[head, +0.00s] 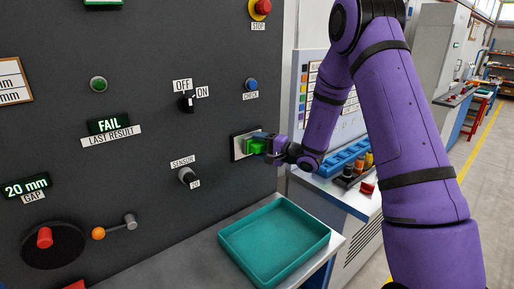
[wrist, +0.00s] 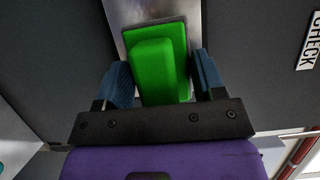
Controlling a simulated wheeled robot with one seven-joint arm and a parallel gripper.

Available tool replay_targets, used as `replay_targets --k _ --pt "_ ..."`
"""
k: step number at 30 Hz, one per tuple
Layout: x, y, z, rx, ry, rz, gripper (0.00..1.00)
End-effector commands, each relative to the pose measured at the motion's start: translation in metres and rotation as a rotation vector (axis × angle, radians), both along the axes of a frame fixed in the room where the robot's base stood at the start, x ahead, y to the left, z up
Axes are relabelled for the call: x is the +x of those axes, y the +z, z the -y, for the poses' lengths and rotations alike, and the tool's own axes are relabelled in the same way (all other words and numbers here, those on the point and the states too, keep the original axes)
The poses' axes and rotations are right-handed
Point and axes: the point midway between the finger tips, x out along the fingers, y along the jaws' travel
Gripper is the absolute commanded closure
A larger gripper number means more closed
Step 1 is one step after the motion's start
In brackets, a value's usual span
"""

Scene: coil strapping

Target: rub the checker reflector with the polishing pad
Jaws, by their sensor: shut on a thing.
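The checker reflector (head: 236,147) is a pale metal plate on the dark panel, right of the sensor knob in the head view. It also shows in the wrist view (wrist: 130,12), partly covered. The polishing pad (wrist: 160,55) has a bright green grip and a grey face. In the head view the green pad (head: 254,146) is at the plate, and its face appears to lie against it. My gripper (head: 268,146) is shut on the green grip, with a blue finger on each side in the wrist view (wrist: 162,85). The pad hides the plate's middle.
A teal tray (head: 274,243) lies on the grey bench below the panel. The sensor knob (head: 187,176), the blue CHECK button (head: 251,85) and the OFF/ON switch (head: 187,102) are near the plate. A blue rack (head: 343,158) and small bottles stand behind my arm.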

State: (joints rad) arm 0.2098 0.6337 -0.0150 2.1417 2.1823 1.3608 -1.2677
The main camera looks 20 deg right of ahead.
Motion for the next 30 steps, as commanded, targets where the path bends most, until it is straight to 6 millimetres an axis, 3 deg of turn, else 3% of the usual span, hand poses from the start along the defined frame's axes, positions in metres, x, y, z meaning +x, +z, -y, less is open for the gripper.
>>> replay_targets --k 14,22,30 --pt "0.008 0.0 0.03 0.0 -0.002 0.001 0.56" --pt "0.01 0.001 0.025 0.0 0.0 0.001 0.56" --pt "0.003 0.001 0.005 0.001 0.003 0.002 0.56"
